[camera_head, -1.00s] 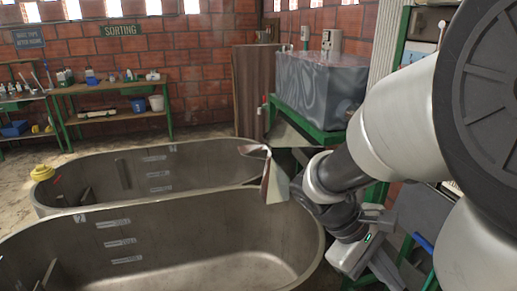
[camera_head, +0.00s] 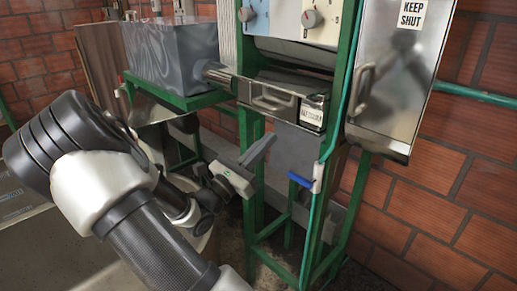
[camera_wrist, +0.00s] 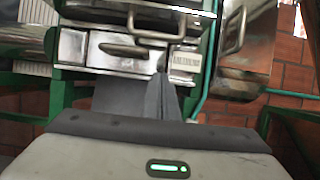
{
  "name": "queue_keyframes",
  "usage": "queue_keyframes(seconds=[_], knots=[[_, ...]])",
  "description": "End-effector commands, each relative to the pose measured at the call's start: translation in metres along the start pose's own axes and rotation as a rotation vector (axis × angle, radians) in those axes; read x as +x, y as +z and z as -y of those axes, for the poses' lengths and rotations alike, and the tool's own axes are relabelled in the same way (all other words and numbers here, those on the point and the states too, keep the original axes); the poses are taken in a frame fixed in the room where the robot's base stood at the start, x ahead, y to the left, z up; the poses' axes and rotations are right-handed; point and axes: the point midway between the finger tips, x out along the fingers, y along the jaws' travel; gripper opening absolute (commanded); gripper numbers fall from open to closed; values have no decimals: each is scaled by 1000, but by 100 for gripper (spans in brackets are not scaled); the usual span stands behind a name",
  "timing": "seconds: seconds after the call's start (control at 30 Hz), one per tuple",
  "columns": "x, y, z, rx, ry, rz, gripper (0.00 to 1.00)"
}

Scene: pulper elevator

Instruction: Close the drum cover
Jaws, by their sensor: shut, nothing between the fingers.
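The green-framed pulper stands centre right in the head view. A steel tray or drawer front with a handle (camera_head: 273,101) sits below a dark curved part (camera_head: 290,52). To its right a steel cover (camera_head: 398,75), labelled KEEP SHUT, has its own handle and hangs beside the frame. I cannot tell for certain which of these is the drum cover. My gripper (camera_head: 259,150) is shut and empty, below and in front of the drawer front, touching nothing that I can see. In the wrist view its fingers (camera_wrist: 161,95) point toward the drawer front (camera_wrist: 128,48).
A grey tank (camera_head: 170,52) stands on a green stand at the left. A green post with a blue lever (camera_head: 300,180) is close to the right of my gripper. A brick wall (camera_head: 450,190) closes off the right side. A control panel with knobs (camera_head: 310,18) is above.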

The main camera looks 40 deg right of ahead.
Motion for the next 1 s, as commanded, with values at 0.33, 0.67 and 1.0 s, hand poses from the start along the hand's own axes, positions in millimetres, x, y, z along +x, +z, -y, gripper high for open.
queue_keyframes(seconds=[0.33,0.67,1.0], knots=[[56,18,0,6,-1,-3,0],[61,38,1,1,0,-2,0],[61,39,0,0,-1,-5,0]])
